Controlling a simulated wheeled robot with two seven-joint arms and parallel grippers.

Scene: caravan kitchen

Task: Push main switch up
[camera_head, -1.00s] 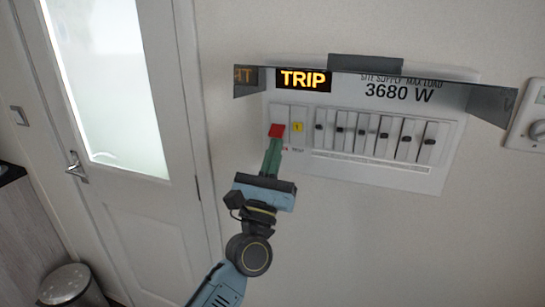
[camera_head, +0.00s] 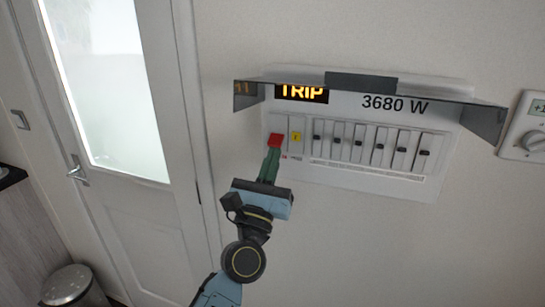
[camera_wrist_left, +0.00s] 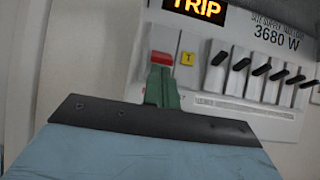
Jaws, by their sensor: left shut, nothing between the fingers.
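The main switch (camera_head: 274,141) has a red lever and sits at the left end of the breaker panel (camera_head: 415,187). In the left wrist view the red lever (camera_wrist_left: 161,57) is straight ahead, above the green fingertips. My left gripper (camera_head: 271,155) is shut and empty, with its fingertips right under the red lever. They look to be touching it or very close; I cannot tell which. The lever's underside is hidden by the fingers. The display (camera_head: 301,92) reads TRIP in orange. My right gripper is not in view.
A yellow button (camera_head: 296,136) and several breakers with black levers (camera_head: 358,142) stand right of the main switch. A grey raised cover (camera_head: 361,83) juts out above the panel. A control unit (camera_head: 527,128) is at the far right; a door (camera_head: 150,215) is at left.

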